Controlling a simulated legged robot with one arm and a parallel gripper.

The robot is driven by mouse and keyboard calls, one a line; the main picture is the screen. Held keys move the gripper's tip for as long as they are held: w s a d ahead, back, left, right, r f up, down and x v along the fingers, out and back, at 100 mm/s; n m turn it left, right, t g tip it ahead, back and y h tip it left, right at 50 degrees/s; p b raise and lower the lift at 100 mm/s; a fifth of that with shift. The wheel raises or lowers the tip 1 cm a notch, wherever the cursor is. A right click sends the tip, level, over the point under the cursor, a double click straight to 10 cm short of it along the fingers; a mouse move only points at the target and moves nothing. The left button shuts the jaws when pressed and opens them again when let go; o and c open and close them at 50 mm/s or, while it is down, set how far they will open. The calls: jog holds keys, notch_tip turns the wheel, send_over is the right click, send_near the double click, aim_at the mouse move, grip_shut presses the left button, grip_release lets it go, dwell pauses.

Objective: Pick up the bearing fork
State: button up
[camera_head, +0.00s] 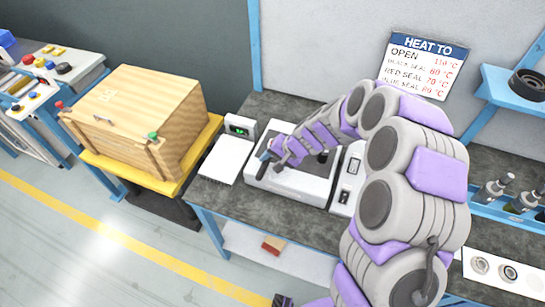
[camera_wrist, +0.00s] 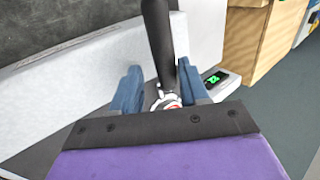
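My gripper (camera_head: 268,157) is low over the white bench machine (camera_head: 290,186) in the head view, with its fingers pointing left. In the wrist view my gripper (camera_wrist: 161,84) is open, its two blue fingers apart. A black bar (camera_wrist: 158,40) stands between the fingers in that view. A white and red round part (camera_wrist: 168,103) shows at its lower end, partly hidden by my palm. I cannot tell whether the bar is the bearing fork or part of the machine, nor whether a finger touches it.
A white plate (camera_head: 227,160) and a green display (camera_head: 240,126) are left of the machine. A wooden crate (camera_head: 140,105) stands on a yellow-topped cart (camera_head: 193,160). A switch box (camera_head: 347,180) is close on the right. A temperature sign (camera_head: 425,65) hangs on the wall behind.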

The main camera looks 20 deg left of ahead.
aim_at(269, 161)
jog(key=shift+s+a+f, duration=0.1)
jog(key=shift+a+f, duration=0.1)
jog(key=shift+a, duration=0.6)
jog(key=c, duration=0.7)
jog(key=shift+d+r, duration=0.1)
jog(key=shift+d, duration=0.45)
grip_shut()
jog(key=shift+a+r, duration=0.15)
jog(key=shift+r, duration=0.05)
notch_tip(269, 161, up, 10)
jog(key=p, duration=0.2)
jog(key=shift+f, duration=0.25)
jog(key=shift+a, duration=0.15)
